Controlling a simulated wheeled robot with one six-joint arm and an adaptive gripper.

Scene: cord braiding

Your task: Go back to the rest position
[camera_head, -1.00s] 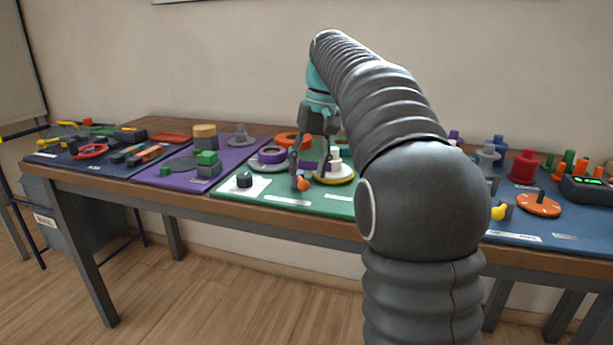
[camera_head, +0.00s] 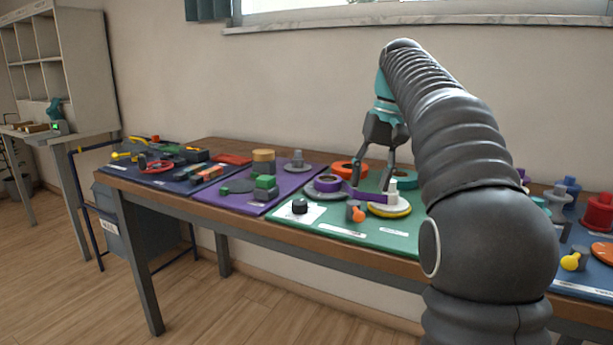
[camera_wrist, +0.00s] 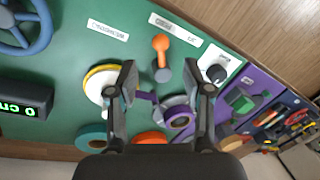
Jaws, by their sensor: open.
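My gripper (camera_head: 370,189) is open and empty above the green mat (camera_head: 396,242). Its two fingers hang down over the mat, with no cord between them. In the wrist view my gripper (camera_wrist: 165,82) shows its fingers spread, with the green mat (camera_wrist: 60,70) below. A purple band (camera_head: 368,195) runs from a purple ring (camera_head: 327,184) towards a white and yellow round piece (camera_head: 390,207). An orange-knobbed lever (camera_head: 356,212) stands at the mat's front; it also shows in the wrist view (camera_wrist: 161,48).
A black knob (camera_head: 299,206) on a white plate sits left of the lever. A purple mat (camera_head: 246,204) and a dark blue mat (camera_head: 135,176) with several parts lie further left. A blue mat (camera_head: 580,287) lies right, partly behind my arm. The wall is close behind the table.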

